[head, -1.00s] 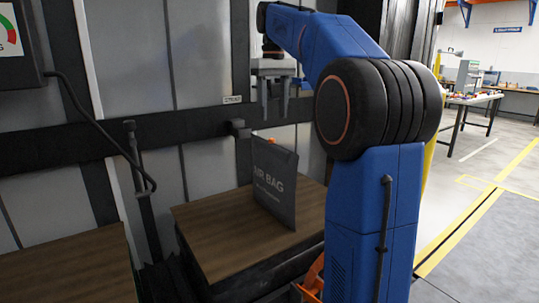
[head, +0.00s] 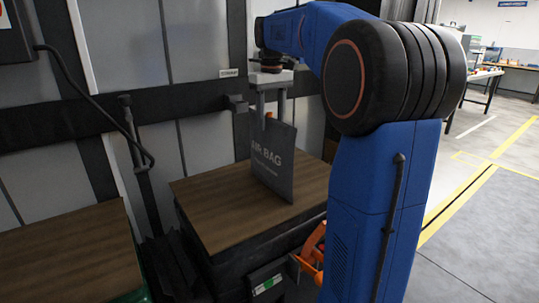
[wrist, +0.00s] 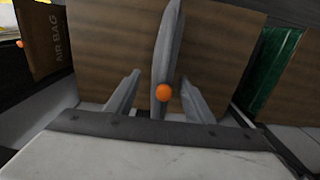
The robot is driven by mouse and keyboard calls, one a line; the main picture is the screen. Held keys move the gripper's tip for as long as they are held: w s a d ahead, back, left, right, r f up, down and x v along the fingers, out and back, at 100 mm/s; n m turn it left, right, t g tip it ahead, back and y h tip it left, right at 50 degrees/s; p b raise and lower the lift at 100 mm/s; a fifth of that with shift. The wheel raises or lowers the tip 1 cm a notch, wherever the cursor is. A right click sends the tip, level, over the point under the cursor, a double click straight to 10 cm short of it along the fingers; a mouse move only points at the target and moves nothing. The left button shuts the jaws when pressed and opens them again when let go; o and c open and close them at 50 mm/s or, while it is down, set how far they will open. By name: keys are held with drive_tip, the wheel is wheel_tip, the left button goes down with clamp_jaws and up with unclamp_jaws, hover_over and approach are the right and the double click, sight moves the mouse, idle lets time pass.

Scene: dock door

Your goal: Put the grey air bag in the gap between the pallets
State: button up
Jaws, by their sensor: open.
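The grey air bag (head: 272,168), lettered AIR BAG, stands on edge on the right pallet's wooden top (head: 215,215) in the head view. My gripper (head: 271,112) is over the bag's top edge, one finger on each side. In the wrist view the bag (wrist: 167,50) shows edge-on, with an orange valve (wrist: 162,92), between the open fingers of my gripper (wrist: 158,78). Space shows on both sides of it. The gap (head: 165,262) lies between the right pallet and the left pallet (head: 65,255); its depth is hidden.
A brown panel lettered AIR BAG (wrist: 45,45) stands at the left in the wrist view. A green side (wrist: 265,82) shows at the right. A panelled wall with a dark rail (head: 190,115) runs behind the pallets. Open floor (head: 480,240) lies at the right.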

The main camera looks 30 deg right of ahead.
sight(269, 134)
drive_tip(key=shift+w+a+f, duration=0.1)
drive_tip(key=shift+a+f, duration=0.05)
drive_tip(key=shift+f, duration=1.15)
drive_tip(key=shift+a+f, duration=0.15)
drive_tip(key=shift+f, duration=1.15)
clamp_jaws()
